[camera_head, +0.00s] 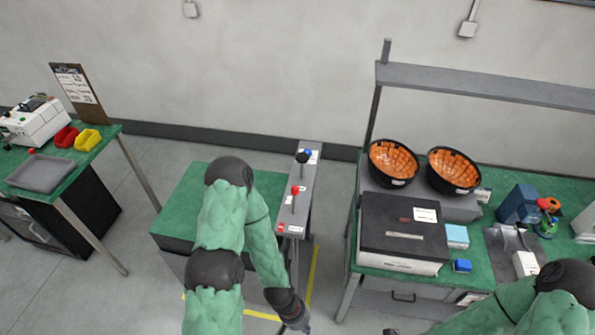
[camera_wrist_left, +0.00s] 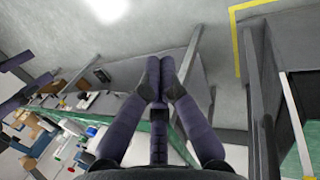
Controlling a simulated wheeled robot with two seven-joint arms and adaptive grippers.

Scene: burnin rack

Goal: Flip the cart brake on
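The cart (camera_head: 178,206) has a green top and stands left of centre, partly hidden by my left arm. I cannot tell from the labels which is the brake. My left gripper (camera_head: 293,322) hangs low at the bottom edge, below and apart from the levers. In the left wrist view its fingertips (camera_wrist_left: 160,76) are together with nothing between them. My right gripper is out of view.
A workbench (camera_head: 373,262) on the right holds a black-topped box (camera_head: 402,232), two orange-lined bowls (camera_head: 393,163) and small items. Another green bench (camera_head: 90,150) stands left. A narrow floor gap with yellow tape (camera_head: 312,275) separates cart and right bench.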

